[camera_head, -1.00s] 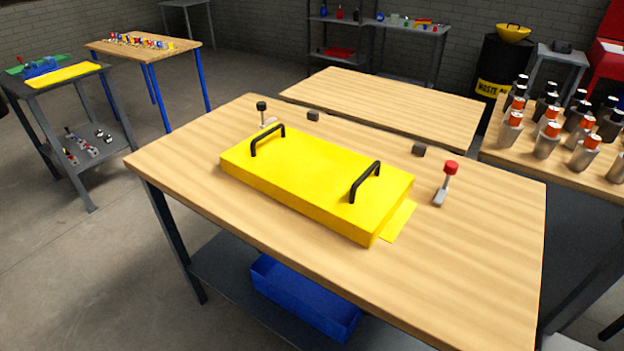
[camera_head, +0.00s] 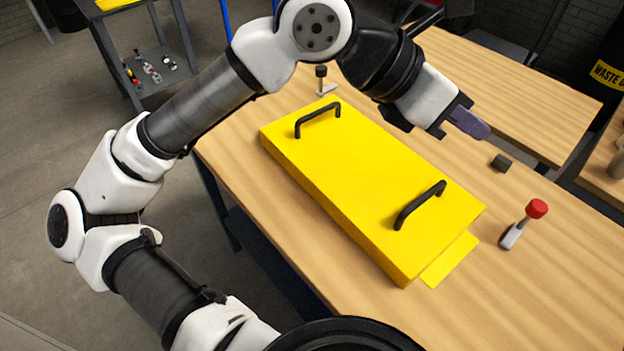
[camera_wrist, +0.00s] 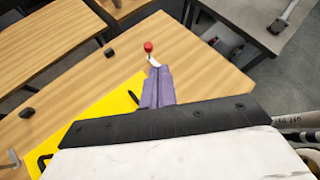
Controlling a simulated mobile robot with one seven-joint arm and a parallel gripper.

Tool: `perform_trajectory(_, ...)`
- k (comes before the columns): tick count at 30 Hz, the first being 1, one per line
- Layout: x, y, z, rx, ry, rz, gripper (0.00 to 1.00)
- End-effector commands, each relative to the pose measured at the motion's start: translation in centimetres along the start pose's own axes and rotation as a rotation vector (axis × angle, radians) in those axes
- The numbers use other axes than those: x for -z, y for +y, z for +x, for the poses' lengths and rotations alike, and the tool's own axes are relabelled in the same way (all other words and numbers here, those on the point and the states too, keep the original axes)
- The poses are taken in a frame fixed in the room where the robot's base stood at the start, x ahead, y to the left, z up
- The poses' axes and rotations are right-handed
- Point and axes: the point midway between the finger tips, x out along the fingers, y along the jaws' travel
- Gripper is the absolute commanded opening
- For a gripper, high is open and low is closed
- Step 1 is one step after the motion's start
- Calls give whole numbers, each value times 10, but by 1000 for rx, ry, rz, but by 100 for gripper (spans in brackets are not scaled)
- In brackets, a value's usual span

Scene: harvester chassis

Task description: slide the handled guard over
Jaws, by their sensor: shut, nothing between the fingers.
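The handled guard (camera_head: 360,185) is a yellow flat box with two black handles, lying on the wooden table. Its left handle (camera_head: 318,118) and right handle (camera_head: 420,204) stand up from its top. A thin yellow strip (camera_head: 452,260) shows on the table at its right end. My gripper (camera_head: 476,126), with purple fingers, is shut and empty above the table, beyond the guard's far long side. In the wrist view the shut fingers (camera_wrist: 157,88) show with part of the yellow guard (camera_wrist: 100,118) below and left of them.
A red-knobbed lever (camera_head: 524,222) stands right of the guard, and a black-knobbed lever (camera_head: 322,82) stands past its left end. A small dark block (camera_head: 501,162) sits near the table's far edge. Another wooden table (camera_head: 510,85) is behind.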

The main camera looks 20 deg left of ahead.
Motion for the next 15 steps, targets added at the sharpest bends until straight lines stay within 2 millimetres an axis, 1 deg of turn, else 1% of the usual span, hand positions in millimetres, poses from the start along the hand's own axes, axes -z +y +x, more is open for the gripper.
perform_trajectory(1,29,29,2,-89,142,-54,0)
perform_trajectory(2,49,45,1,-134,222,-85,0)
perform_trajectory(3,74,63,-3,-191,324,-128,0)
perform_trajectory(5,112,86,-15,-267,467,-193,0)
perform_trajectory(6,136,98,-25,-310,554,-235,0)
perform_trajectory(9,184,116,-53,-393,730,-328,0)
perform_trajectory(10,196,118,-60,-411,771,-351,0)
perform_trajectory(12,215,122,-75,-442,845,-392,0)
perform_trajectory(15,231,125,-86,-464,902,-425,0)
